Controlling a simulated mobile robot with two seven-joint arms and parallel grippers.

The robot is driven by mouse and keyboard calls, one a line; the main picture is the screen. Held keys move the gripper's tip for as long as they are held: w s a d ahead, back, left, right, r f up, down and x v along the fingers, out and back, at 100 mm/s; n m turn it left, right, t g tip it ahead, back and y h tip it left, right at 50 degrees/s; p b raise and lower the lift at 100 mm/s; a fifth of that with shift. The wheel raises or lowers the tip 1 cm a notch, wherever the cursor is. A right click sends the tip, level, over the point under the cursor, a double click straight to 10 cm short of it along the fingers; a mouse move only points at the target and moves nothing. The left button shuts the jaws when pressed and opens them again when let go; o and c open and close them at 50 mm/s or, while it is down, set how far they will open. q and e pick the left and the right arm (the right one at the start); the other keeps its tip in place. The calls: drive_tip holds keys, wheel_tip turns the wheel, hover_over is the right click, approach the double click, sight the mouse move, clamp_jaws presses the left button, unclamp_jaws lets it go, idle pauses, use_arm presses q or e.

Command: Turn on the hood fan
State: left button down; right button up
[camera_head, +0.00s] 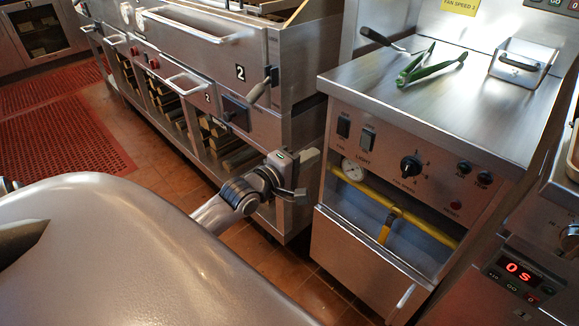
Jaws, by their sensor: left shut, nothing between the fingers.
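The steel control unit (452,128) stands right of centre. Its front panel has a black fan switch (343,126) at the left end and a light switch (367,139) beside it. A black speed knob (411,166) sits further right. Switch positions are too small to tell. A yellow label (462,5) reading "FAN SPEED 2" shows at the top. My left gripper (298,175) is shut and empty. In the picture it is left of and below the fan switch, with a visible gap. My right gripper is not in view.
Green-handled tongs (430,66) and a metal press (523,62) lie on the unit's top. A yellow pipe (385,204) and gauge (352,169) sit below the panel. The long grill (205,50) runs along the left. Brown tiled floor (165,170) shows between.

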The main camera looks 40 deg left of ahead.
use_arm(q)
drive_tip(key=s, duration=0.5)
drive_tip(key=shift+s+a+f, duration=0.15)
drive_tip(key=shift+a+f, duration=0.1)
idle(0.3)
drive_tip(key=s+d+f+m+g+h, duration=0.1)
drive_tip(key=s+d+f+m+g, duration=0.5)
drive_tip(key=s+d+f+m, duration=1.05)
wheel_tip(320, 180, up, 12)
drive_tip(key=a+m+p, duration=0.2)
drive_tip(key=m+p, duration=0.1)
drive_tip(key=p, duration=1.1)
drive_tip(key=shift+a+g, duration=0.15)
drive_tip(key=shift+g, duration=0.15)
drive_tip(key=shift+f, duration=0.1)
